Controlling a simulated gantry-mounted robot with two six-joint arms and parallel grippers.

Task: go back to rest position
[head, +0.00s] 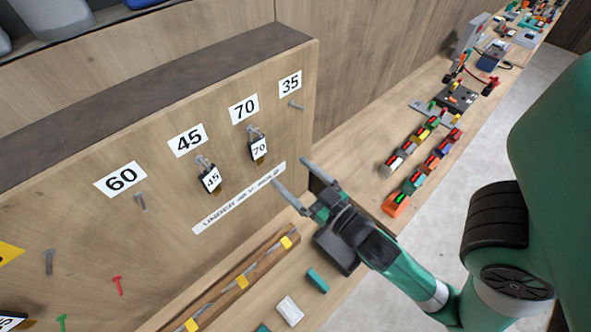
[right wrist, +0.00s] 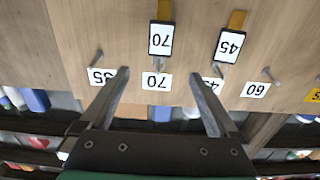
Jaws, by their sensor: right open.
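My right gripper (head: 290,172) is open, its two fingers apart with nothing between them. It is in front of the wooden board (head: 245,185), near the strip label "UNDER 40 V: HOLD" (head: 238,198). In the right wrist view the open fingers (right wrist: 157,74) point at the board, which appears upside down. A tag marked 45 (head: 211,180) hangs on the peg under the 45 label, and a tag marked 70 (head: 259,149) hangs under the 70 label. Both tags also show in the wrist view, the 70 (right wrist: 160,40) and the 45 (right wrist: 230,45). My left gripper is not in view.
The pegs under 60 (head: 141,202) and 35 (head: 296,106) are bare. A wooden rail with yellow marks (head: 262,262), a teal block (head: 317,280) and a white block (head: 289,311) lie below the board. Rows of coloured blocks (head: 425,165) stand on the bench at right.

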